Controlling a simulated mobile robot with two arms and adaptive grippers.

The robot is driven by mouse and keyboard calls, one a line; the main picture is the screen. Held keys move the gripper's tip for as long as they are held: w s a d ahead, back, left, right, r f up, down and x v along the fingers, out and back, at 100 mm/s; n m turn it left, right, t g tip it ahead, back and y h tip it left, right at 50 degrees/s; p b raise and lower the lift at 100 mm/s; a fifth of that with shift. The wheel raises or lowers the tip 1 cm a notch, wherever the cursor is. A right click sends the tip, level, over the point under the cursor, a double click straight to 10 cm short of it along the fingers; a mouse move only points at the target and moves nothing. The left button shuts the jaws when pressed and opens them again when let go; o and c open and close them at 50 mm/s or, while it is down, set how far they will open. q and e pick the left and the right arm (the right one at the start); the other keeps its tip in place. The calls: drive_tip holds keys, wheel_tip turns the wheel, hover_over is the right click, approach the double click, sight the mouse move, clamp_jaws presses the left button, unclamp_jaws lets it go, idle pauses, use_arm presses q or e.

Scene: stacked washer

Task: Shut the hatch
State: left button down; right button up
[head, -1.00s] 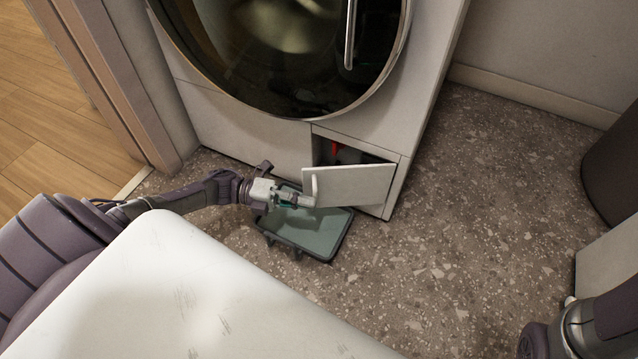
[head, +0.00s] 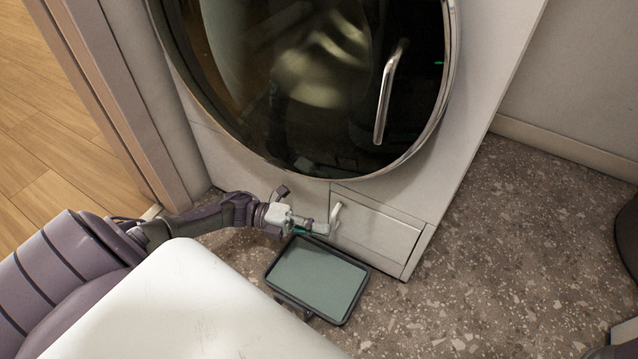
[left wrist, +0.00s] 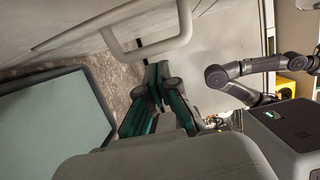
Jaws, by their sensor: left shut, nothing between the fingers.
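The hatch (head: 375,236) is a small white panel at the lower right of the washer front. It now lies flush or nearly flush with the front; a small gap cannot be ruled out. Its light loop handle (head: 336,214) stands at its left edge and shows large in the left wrist view (left wrist: 186,22). My left gripper (head: 331,229) is just at the lower end of the handle, shut and empty. In the left wrist view its teal and dark fingers (left wrist: 158,68) meet just below the handle; contact is unclear. My right gripper is not in view.
The round washer door (head: 330,80) with a metal handle is above the hatch. A door frame (head: 125,110) stands at the left.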

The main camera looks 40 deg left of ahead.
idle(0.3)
use_arm(q)
drive_tip(key=v, duration=1.2)
drive_tip(key=shift+s+f, duration=0.1)
